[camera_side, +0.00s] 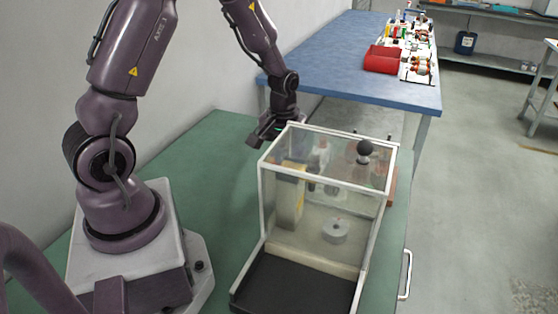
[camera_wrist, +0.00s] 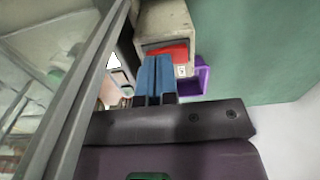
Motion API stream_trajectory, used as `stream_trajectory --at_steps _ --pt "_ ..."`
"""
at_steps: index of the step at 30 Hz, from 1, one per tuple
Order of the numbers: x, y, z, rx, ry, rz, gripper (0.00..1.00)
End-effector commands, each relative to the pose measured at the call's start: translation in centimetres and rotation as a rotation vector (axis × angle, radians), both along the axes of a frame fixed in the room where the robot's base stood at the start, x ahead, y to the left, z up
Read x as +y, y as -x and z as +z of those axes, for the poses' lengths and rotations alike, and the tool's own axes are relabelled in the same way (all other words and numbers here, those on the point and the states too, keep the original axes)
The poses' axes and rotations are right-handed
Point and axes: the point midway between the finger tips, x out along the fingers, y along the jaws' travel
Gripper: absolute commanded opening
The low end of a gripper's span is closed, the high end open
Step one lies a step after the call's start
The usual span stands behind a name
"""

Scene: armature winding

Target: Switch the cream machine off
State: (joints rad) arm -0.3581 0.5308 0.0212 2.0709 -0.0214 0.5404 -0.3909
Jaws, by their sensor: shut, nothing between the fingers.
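In the side view, a cream machine body (camera_side: 289,203) stands inside a clear, white-framed guard box (camera_side: 325,165) on the green bench. A grey round part (camera_side: 335,231) is low inside it. In the wrist view, a cream box (camera_wrist: 166,24) has a red part (camera_wrist: 168,52) on its near face, with a small white tag (camera_wrist: 182,71) beside it. My gripper's blue fingers (camera_wrist: 155,78) are shut and empty, just in front of the red part. I cannot tell if they touch it. In the side view, my gripper (camera_side: 262,137) is beside the guard's rear left corner; its fingertips are unclear.
A purple bracket (camera_wrist: 203,80) is right of the fingers in the wrist view. The guard's grey frame (camera_wrist: 75,110) runs close along the left. A black tray (camera_side: 295,287) lies in front of the guard. A blue bench (camera_side: 335,55) with a red bin (camera_side: 382,60) stands behind.

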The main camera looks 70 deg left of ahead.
Motion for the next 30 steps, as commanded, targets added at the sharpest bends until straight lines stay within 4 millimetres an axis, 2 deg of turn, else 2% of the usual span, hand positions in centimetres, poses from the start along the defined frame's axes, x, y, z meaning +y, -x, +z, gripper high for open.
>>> stream_trajectory --at_steps 11,30 --pt "0.0 0.0 -0.1 -0.001 -0.001 0.000 0.00" --pt "0.0 -0.1 5.0 -0.003 -0.001 -0.001 0.00"
